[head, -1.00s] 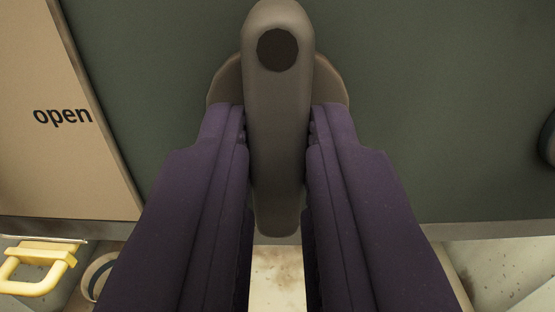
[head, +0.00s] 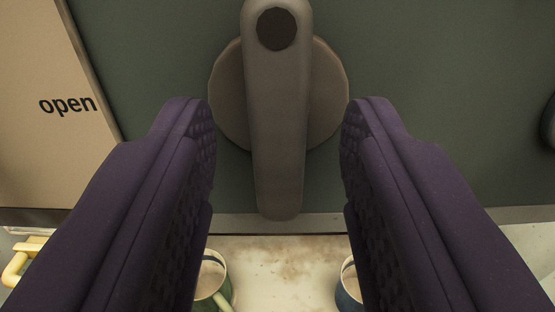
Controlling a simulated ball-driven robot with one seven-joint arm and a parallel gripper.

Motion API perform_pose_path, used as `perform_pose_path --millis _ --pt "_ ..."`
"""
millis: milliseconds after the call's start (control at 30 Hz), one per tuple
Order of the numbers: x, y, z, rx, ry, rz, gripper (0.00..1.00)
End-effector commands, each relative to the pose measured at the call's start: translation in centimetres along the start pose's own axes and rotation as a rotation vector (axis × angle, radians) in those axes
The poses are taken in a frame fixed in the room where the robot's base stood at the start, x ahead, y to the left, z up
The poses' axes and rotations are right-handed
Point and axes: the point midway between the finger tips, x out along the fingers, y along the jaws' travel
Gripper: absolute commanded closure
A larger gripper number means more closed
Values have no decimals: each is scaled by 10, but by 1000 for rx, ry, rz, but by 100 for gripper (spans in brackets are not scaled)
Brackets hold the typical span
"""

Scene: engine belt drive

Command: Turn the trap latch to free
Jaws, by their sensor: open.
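The trap latch (head: 279,150) is a grey-brown lever with a dark round spot near its top end. It sits in front of a round base plate (head: 230,95) on a dark green panel. The lever hangs nearly straight down, tilted very slightly. My gripper (head: 278,112) has two purple fingers, spread wide on either side of the lever. The fingers are apart from the lever, with a gap on each side, and hold nothing.
A tan board (head: 55,120) marked "open" is at the left. Below the panel's grey lower edge (head: 440,219) is a pale, stained surface (head: 280,265). Two mugs (head: 211,283) (head: 349,285) and a yellow handle (head: 20,262) show there. A dark rounded thing (head: 548,125) is at the right edge.

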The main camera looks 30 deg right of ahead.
Motion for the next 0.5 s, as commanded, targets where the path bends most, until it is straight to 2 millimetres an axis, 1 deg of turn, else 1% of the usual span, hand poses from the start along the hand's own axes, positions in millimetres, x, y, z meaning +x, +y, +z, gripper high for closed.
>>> perform_pose_path --millis 67,300,400,500 --pt "-10 -1 -2 -1 -2 -3 56" --pt "-55 -1 -2 -1 -2 -4 56" --pt "-67 -1 -1 0 -2 -2 56" --pt "-74 0 0 -1 -2 -2 56"
